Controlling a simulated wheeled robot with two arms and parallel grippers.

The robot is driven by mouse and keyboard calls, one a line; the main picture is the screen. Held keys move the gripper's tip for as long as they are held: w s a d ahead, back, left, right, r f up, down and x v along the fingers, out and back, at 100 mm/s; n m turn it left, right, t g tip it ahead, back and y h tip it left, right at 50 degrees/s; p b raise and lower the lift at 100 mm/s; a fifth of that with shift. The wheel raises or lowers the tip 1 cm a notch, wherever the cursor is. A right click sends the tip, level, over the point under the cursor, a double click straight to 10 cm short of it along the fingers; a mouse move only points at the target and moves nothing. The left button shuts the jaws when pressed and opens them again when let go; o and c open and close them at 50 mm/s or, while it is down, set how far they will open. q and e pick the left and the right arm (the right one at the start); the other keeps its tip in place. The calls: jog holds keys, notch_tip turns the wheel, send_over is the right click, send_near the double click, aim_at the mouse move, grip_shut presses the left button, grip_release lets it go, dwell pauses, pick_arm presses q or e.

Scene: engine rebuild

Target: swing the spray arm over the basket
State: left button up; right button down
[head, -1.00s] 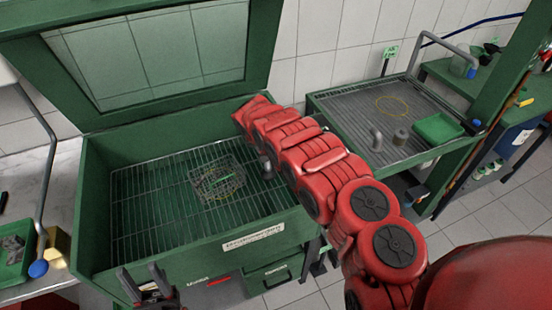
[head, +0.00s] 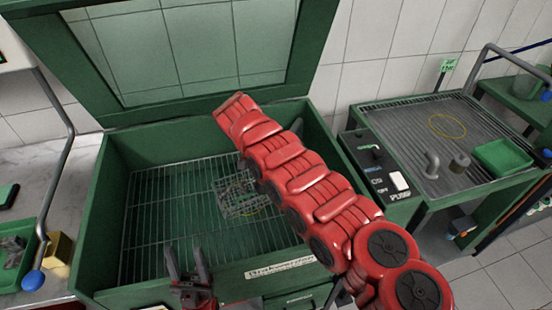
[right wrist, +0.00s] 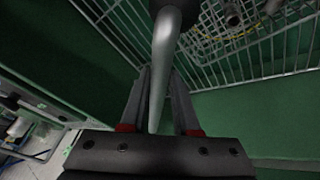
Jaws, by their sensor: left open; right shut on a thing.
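The wire basket (head: 238,192) stands on the grid inside the open green washer (head: 120,190), with small parts in it. In the right wrist view the basket's mesh (right wrist: 262,45) fills the upper right. My right gripper (right wrist: 160,78) is shut on a grey metal rod, which looks like the spray arm (right wrist: 164,55); its dark upper end is at the top of that view. In the head view my red right arm crosses the washer and hides that gripper and most of the rod. My left gripper (head: 186,255) is open and empty by the washer's front edge, left of the label.
The washer's lid (head: 190,50) stands raised behind. A control box (head: 385,175) is right of the washer. Beyond it is a drain table (head: 400,125) with a green tray (head: 502,156). A left counter holds another green tray (head: 18,250) and a brass block (head: 58,252).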

jog(key=shift+d, duration=0.15)
jog(key=c, duration=0.7)
grip_release()
jog(key=shift+w, duration=0.1)
jog(key=shift+o, duration=0.2)
jog(key=p+v, duration=0.1)
jog(key=v, duration=1.6)
jog(key=shift+p, duration=0.3)
jog(key=shift+r, duration=0.15)
